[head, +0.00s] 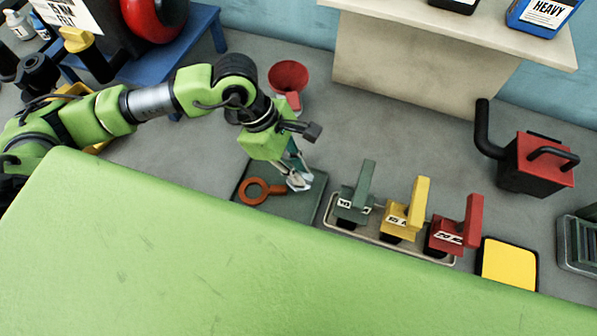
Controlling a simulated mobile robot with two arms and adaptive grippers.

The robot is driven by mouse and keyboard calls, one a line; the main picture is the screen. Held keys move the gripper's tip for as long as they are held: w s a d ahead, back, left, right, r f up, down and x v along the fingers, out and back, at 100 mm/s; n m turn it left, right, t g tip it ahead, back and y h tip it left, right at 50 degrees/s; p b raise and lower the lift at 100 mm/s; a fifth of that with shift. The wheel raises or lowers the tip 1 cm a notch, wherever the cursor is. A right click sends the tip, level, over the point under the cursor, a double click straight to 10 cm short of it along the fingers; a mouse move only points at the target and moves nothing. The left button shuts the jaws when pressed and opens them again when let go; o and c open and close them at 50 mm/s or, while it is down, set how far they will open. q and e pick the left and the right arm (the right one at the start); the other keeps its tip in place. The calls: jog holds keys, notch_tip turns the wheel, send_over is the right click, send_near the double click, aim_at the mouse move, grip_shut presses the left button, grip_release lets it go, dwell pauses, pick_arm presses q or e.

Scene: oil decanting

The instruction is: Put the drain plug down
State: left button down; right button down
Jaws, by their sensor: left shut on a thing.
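My left gripper (298,181) reaches down over a dark green mat (307,205) on the floor, with its fingers shut. An orange-brown ring with a short stem (254,191), apparently the drain plug, is over the mat. Its stem runs right to the fingertips, where the fingers hide its end. The ring looks low and close to the mat, but I cannot tell whether it touches. My right gripper is not in view.
Just right of the mat, a tray (377,242) holds green, yellow and red handled blocks. A red funnel (288,77) stands behind the gripper. A red-and-black can (538,163) is at the right. A green surface (200,270) fills the foreground.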

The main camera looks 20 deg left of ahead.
pick_arm(q)
notch_tip(320, 180, down, 3)
jog(key=shift+w+f+p, duration=0.1)
jog(key=shift+w+p, duration=0.05)
jog(key=shift+p, duration=0.7)
jog(key=shift+f, duration=0.15)
jog(key=shift+f, duration=0.1)
jog(key=c, duration=2.1)
grip_release()
